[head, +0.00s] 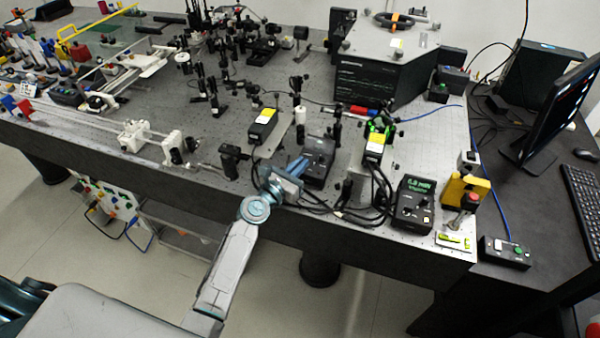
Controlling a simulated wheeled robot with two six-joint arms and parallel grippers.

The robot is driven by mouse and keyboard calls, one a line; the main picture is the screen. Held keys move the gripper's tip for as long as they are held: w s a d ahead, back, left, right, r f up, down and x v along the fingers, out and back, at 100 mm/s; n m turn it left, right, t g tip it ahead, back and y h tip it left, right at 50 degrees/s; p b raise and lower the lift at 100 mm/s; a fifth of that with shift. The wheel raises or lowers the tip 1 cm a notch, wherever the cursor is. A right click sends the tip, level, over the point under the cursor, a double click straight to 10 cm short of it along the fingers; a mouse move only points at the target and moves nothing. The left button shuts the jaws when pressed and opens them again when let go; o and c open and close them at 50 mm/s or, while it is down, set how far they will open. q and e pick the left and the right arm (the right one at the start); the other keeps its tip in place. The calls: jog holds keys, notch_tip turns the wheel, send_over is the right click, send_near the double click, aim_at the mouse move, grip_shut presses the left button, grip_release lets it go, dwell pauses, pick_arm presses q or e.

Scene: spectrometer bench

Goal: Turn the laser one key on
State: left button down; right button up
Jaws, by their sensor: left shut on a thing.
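A black laser control box (320,152) stands near the front edge of the bench, its display dark. My left gripper (299,165) reaches over the bench edge to the front of this box, with its blue-grey fingers closed at the panel. The key between the fingers is too small and covered to make out. A second control box (411,205) stands further right with a lit green readout and a small knob or key on its front. No label telling which laser each box belongs to is readable. My right gripper is not in view.
Black cables (340,208) run along the bench edge between the two boxes. Two laser heads with yellow labels, one at left (263,126) and one at right (375,146), stand behind. A yellow holder with a red button (468,196) is at the right corner.

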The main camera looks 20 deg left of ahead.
pick_arm(q)
jog(key=m+g+h+b, duration=0.1)
jog(key=m+h+b, duration=0.1)
jog(key=h, duration=0.1)
jog(key=m+g+h+b, duration=0.1)
jog(key=h+b, duration=0.1)
jog(key=shift+w+a+f+m+g, duration=0.15)
jog(key=shift+a+f+m+g, duration=0.15)
jog(key=shift+w+a+r+m+g+h+b, duration=0.1)
jog(key=shift+r+m+g+h+b, duration=0.05)
jog(key=shift+m+g+h+b, duration=0.7)
jog(key=shift+w+r+m+g+h+b, duration=0.1)
jog(key=shift+m+g+h+b, duration=0.55)
jog(key=shift+m+g+h, duration=0.4)
jog(key=c, duration=1.6)
grip_release()
